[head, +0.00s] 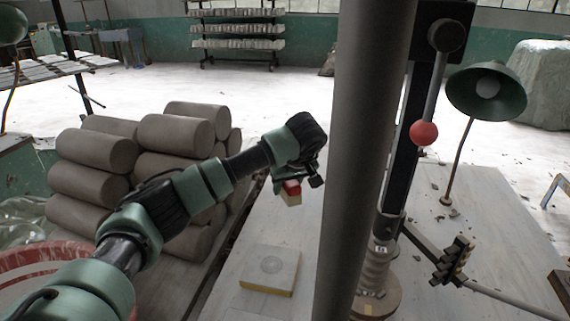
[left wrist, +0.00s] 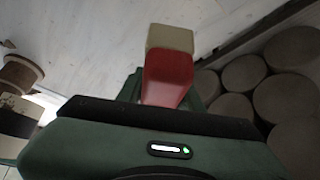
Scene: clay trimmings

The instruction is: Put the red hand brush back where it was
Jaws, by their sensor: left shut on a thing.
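The red hand brush (head: 291,188) hangs below my left gripper (head: 300,181) in the head view, its red part up and its pale part pointing down. My left gripper is shut on it and holds it above the pale table (head: 228,290). In the left wrist view the red brush (left wrist: 167,78) sticks out ahead of the gripper, with its beige end farthest out; the fingers are mostly hidden by the gripper body. My right gripper is not in view.
A square slab with a yellow lower edge (head: 270,270) lies on the table, below and left of the brush. A thick grey post (head: 365,130) stands right of the gripper. Clay cylinders (head: 175,135) are stacked at left. A green lamp (head: 487,90) stands at right.

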